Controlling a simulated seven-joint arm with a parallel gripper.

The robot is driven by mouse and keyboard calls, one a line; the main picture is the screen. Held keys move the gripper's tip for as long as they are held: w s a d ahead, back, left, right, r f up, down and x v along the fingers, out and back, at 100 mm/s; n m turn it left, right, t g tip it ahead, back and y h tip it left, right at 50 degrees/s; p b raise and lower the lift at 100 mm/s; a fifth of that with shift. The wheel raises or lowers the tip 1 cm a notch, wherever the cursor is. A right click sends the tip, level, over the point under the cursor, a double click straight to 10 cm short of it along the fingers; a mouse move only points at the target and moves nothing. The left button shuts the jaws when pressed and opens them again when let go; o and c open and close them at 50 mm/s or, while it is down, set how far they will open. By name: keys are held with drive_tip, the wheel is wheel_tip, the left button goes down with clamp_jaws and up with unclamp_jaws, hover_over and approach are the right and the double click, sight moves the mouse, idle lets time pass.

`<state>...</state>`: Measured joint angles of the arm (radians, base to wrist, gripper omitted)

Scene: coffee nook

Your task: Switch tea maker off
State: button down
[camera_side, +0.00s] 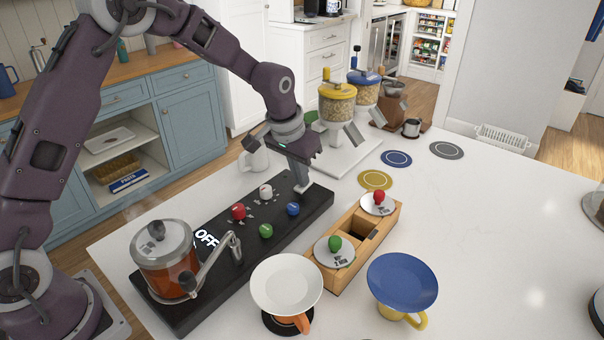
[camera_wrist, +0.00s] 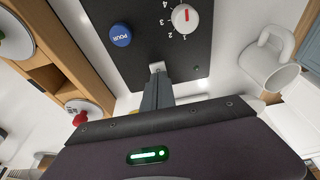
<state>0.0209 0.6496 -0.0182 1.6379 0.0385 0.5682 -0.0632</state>
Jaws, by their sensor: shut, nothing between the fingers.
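The tea maker is a long black base (camera_side: 205,290) with a glass pot of amber tea (camera_side: 165,262) at its near left end and a metal spout beside it. Lit white "OFF" letters (camera_side: 206,239) show on the base. Its top carries a red button (camera_side: 238,211), a green button (camera_side: 266,231), a blue button (camera_side: 293,209) and a white dial (camera_side: 265,191). In the wrist view the blue button (camera_wrist: 120,35) reads "POUR" and the dial (camera_wrist: 186,18) has a red mark and numbers around it. My gripper (camera_side: 303,187) is shut and empty over the base's far end, apart from the blue button and dial; its fingertips show in the wrist view (camera_wrist: 157,68).
A white mug (camera_side: 255,155) stands close behind my gripper. A wooden box (camera_side: 390,222) with two knobbed lids, a white dish (camera_side: 287,280) and a blue dish (camera_side: 402,278) stand to the right. Jar dispensers (camera_side: 337,103) stand behind. The right counter is mostly clear.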

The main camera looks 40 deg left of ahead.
drive_tip(key=s+v, duration=0.1)
drive_tip(key=v, duration=1.3)
drive_tip(key=shift+f, duration=0.2)
drive_tip(key=s+r+t, duration=0.1)
drive_tip(key=s+r, duration=0.5)
drive_tip(key=s, duration=0.6)
drive_tip(key=shift+t, duration=0.7)
drive_tip(key=s+f, duration=0.1)
drive_tip(key=s, duration=0.4)
drive_tip(key=s+a+f, duration=0.1)
drive_tip(key=s, duration=0.5)
drive_tip(key=s+f, duration=0.1)
drive_tip(key=s, duration=0.5)
drive_tip(key=shift+s+a+f, duration=0.2)
drive_tip(key=shift+s+f, duration=0.05)
drive_tip(key=shift+f, duration=0.1)
